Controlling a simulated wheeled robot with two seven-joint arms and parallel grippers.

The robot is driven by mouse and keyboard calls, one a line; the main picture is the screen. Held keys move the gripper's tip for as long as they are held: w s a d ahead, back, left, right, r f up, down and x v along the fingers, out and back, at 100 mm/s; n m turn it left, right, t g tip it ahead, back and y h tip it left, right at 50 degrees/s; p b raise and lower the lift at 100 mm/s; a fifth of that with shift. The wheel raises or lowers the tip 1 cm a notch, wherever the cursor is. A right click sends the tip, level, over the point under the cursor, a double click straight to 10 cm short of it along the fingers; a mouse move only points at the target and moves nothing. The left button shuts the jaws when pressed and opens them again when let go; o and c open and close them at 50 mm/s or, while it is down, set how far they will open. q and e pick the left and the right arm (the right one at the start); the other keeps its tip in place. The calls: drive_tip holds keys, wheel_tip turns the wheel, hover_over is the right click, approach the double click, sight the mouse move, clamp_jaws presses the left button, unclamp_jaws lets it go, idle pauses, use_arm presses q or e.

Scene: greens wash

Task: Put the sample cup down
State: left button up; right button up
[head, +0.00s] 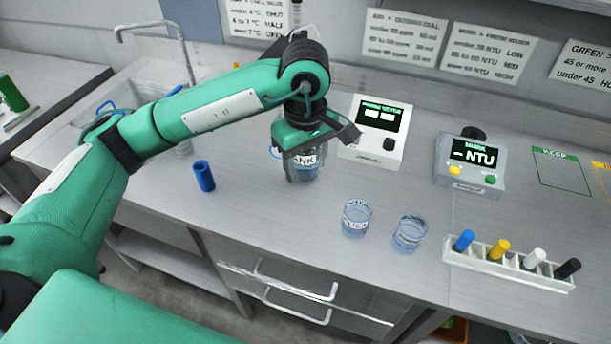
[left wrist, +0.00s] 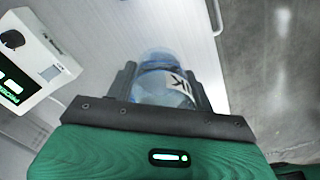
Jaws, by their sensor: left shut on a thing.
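The sample cup (head: 303,173) is clear, bluish and upright, with a white label whose visible letters end in "NK". My left gripper (head: 302,166) is shut on it from above, with a finger on each side. In the left wrist view the cup (left wrist: 163,78) sits between the two dark fingers (left wrist: 164,88). The gripper body hides part of the cup, and I cannot tell whether its base touches the grey counter (head: 255,212). My right gripper is not in view.
Two clear labelled cups (head: 357,218) (head: 410,233) stand to the right. A white meter (head: 372,134) and a grey NTU meter (head: 470,167) stand behind. A rack (head: 508,267) of coloured vials is at front right. Counter in front of the gripper is clear.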

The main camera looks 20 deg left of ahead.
use_arm(q)
wheel_tip(320, 180, up, 3)
drive_tip(key=shift+f, duration=0.15)
drive_tip(key=shift+r+b, duration=0.3)
drive_tip(key=shift+r, duration=0.8)
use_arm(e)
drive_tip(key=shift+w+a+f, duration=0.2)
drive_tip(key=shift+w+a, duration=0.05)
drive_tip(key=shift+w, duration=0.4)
